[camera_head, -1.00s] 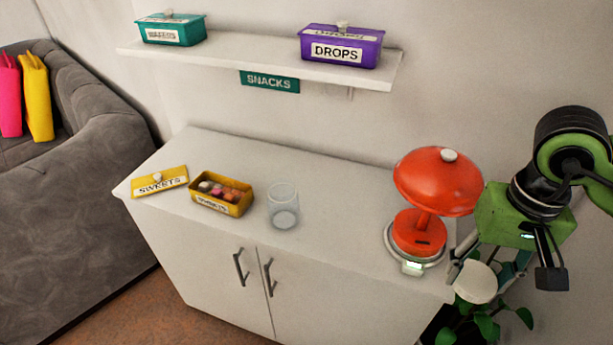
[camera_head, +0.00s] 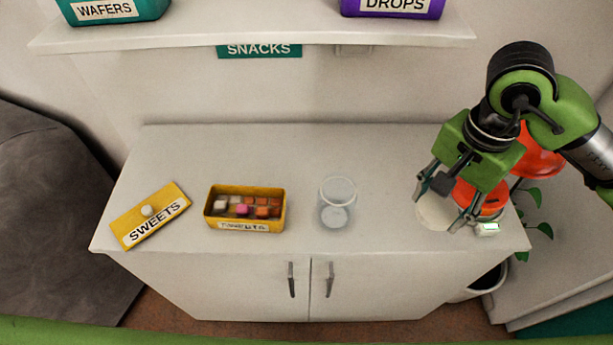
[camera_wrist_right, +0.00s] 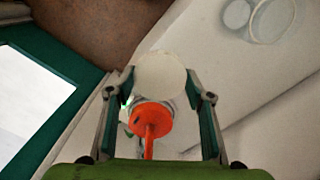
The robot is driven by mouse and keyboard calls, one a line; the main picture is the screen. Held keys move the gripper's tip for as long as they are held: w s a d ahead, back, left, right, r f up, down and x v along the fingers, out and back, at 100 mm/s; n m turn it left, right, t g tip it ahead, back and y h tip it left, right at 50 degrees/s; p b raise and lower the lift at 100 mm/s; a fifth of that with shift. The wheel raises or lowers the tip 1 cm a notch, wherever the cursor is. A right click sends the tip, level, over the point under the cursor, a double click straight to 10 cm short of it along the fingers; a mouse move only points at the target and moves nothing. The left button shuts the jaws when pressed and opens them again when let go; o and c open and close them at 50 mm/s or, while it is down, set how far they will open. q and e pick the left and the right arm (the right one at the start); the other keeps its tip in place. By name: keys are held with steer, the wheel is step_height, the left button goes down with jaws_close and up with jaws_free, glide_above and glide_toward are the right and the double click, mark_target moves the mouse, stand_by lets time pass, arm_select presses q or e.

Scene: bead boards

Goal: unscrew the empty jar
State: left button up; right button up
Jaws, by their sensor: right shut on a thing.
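The glass jar (camera_head: 336,203) is clear, empty and open at the top. It stands upright near the middle of the cabinet top; it also shows in the right wrist view (camera_wrist_right: 270,20). My right gripper (camera_head: 440,207) is shut on a round white lid (camera_head: 434,214), to the right of the jar and apart from it. In the right wrist view the lid (camera_wrist_right: 160,74) sits between the two fingertips. Part of the lid is hidden by the fingers in the head view. My left gripper is not in view.
A yellow sweets box (camera_head: 245,190) stands open left of the jar, its lid (camera_head: 150,215) lying farther left. A red dome-topped thing (camera_head: 540,160) stands close behind my right gripper. The wall shelf (camera_head: 260,33) hangs above. The surface between jar and gripper is clear.

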steer(key=shift+s+d+f+m, duration=0.25)
steer(key=shift+d+m, duration=0.1)
steer(key=shift+m, duration=0.25)
steer(key=shift+s+d+f+m, duration=0.1)
steer(key=shift+d+f+m, duration=0.15)
steer(key=shift+m, duration=0.35)
steer(key=w+a+f+p, duration=0.4)
steer(key=w, duration=0.5)
glide_above(386, 198)
steer(key=f, duration=0.3)
steer(key=f+p, duration=0.1)
steer(key=shift+s+d+f, duration=0.2)
steer(key=shift+s+f, duration=0.1)
steer(key=shift+f, duration=0.1)
steer(key=shift+w+a+f, duration=0.1)
steer(key=shift+w+f, duration=0.05)
steer(key=shift+f, duration=0.05)
step_height(386, 198, down, 3)
steer(key=shift+w+a+r+p, duration=0.1)
steer(key=shift+w+p, duration=0.05)
steer(key=shift+p, duration=0.85)
steer(key=shift+f, duration=0.35)
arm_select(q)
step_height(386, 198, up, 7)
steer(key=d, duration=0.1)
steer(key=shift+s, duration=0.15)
arm_select(e)
steer(key=shift+f, duration=0.1)
